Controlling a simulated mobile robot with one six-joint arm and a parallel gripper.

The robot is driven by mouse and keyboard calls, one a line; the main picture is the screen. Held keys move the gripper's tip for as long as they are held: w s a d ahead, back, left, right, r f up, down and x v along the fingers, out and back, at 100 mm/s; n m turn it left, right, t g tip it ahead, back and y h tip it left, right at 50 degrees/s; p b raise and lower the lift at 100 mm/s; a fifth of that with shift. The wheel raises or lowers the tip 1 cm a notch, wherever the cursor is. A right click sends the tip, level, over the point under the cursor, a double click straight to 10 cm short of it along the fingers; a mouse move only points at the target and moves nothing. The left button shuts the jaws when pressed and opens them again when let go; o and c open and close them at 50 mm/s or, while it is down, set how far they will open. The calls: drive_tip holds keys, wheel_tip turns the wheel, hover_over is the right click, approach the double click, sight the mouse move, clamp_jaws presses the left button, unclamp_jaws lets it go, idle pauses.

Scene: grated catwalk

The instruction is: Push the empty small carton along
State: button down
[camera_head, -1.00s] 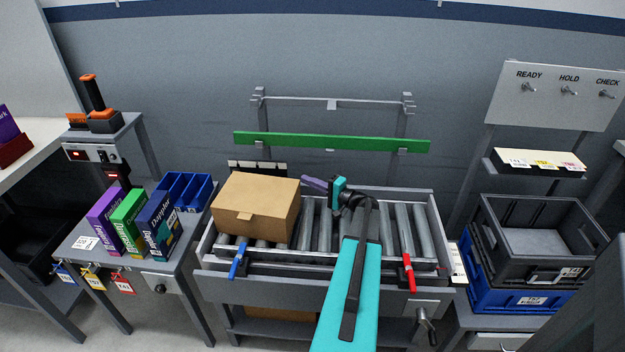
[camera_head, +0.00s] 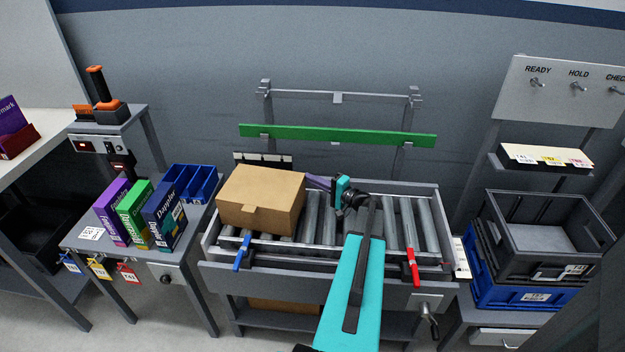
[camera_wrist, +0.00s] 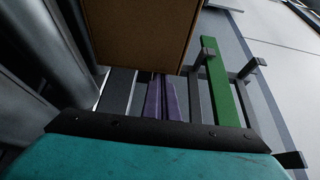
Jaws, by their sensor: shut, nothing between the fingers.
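The small carton (camera_head: 262,199) is a closed brown cardboard box with a tab on its front. It sits on the left part of the roller conveyor (camera_head: 420,222). In the wrist view the carton (camera_wrist: 140,35) fills the upper middle, straight ahead of the fingers. My gripper (camera_head: 308,181) has purple fingers and points left at the carton's right side, near its back corner. The fingers are shut and empty, and in the wrist view (camera_wrist: 168,98) they lie side by side. Their tips look at or very close to the carton; I cannot tell whether they touch.
A blue lever (camera_head: 242,254) and a red lever (camera_head: 414,267) stand at the conveyor's front edge. A green bar (camera_head: 335,135) runs behind it. Left is a side table with boxes (camera_head: 165,215); right are stacked crates (camera_head: 545,235). The rollers right of my gripper are bare.

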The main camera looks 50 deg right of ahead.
drive_tip(key=shift+s+a+b, duration=0.2)
drive_tip(key=shift+a+b, duration=0.25)
drive_tip(key=shift+a, duration=0.05)
drive_tip(key=shift+s+a+b, duration=0.15)
drive_tip(key=shift+a+b, duration=0.25)
drive_tip(key=shift+a, duration=0.1)
drive_tip(key=shift+d, duration=0.2)
drive_tip(key=shift+w+d+f+b, duration=0.1)
drive_tip(key=shift+w+d+b, duration=0.3)
drive_tip(key=shift+d, duration=0.45)
drive_tip(key=shift+w+d+b, duration=0.25)
drive_tip(key=shift+w+d, duration=0.1)
drive_tip(key=shift+d, duration=0.45)
drive_tip(key=shift+s+d+b, duration=0.15)
drive_tip(key=shift+s+b, duration=0.15)
drive_tip(key=shift+s, duration=2.25)
drive_tip(key=shift+s+d+b, duration=0.1)
drive_tip(key=shift+s+b, duration=0.2)
drive_tip(key=shift+s, duration=2.2)
